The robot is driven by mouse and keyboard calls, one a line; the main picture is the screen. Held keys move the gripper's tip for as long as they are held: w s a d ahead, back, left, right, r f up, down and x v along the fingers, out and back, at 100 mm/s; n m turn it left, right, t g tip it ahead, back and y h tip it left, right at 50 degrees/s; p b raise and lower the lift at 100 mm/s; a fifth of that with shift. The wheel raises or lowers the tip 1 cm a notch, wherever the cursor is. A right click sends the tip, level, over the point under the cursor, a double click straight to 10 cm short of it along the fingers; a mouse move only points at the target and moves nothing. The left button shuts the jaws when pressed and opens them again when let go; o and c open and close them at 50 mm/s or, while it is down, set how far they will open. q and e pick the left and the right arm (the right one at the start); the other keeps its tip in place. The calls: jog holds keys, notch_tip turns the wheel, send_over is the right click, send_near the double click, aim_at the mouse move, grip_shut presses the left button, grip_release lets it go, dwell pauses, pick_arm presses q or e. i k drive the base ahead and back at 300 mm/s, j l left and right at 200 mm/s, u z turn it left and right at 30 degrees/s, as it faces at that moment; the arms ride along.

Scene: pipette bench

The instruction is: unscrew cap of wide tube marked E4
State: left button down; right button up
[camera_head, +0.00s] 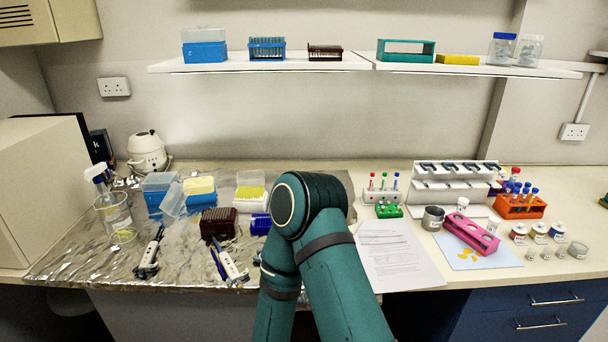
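Tubes with blue caps stand in an orange rack (519,210) at the right of the bench. Slim tubes with red, green and blue caps stand in a white rack (383,197) right of centre. A white-capped tube (463,204) is at the pink rack (470,234); I cannot tell whether it sits in it or behind it. The marks are too small to read, so I cannot tell which tube is E4. A teal arm of mine fills the middle foreground and hides the bench behind it. Neither gripper shows.
A printed sheet (393,252) lies right of my arm. A metal beaker (433,218), a pipette stand (455,178) and small jars (538,233) crowd the right.

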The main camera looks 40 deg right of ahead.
aim_at(461, 210)
jog(key=z, duration=0.45)
jog(key=l+z, duration=0.1)
jog(key=z, duration=0.8)
jog(key=l+z, duration=0.1)
jog(key=z, duration=0.8)
